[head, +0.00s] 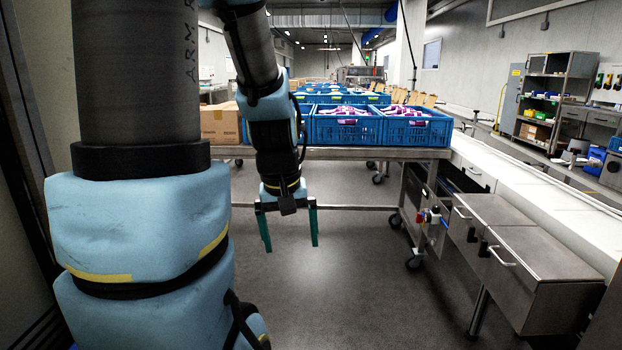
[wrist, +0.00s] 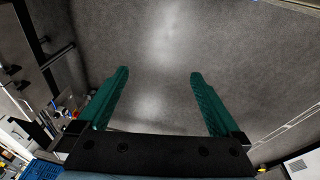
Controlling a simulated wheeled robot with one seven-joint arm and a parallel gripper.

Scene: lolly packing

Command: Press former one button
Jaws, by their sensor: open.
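My gripper (head: 291,247) hangs in open air over the grey floor, its two green fingers pointing down and spread apart. Nothing is between them. In the wrist view the fingers (wrist: 159,74) are open and empty, with bare floor beyond. I cannot make out a button marked as former one. A small cluster of red, white and blue parts (head: 432,215) is on the side of the steel machine, right of my gripper and apart from it. Whether it holds buttons is too small to tell.
Blue crates (head: 386,133) with purple and white packs stand on a steel wheeled table (head: 330,153). A cardboard box (head: 221,123) is left of them. A white-topped line (head: 540,180) with steel drawers (head: 532,262) runs along the right. The floor (head: 350,290) ahead is clear.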

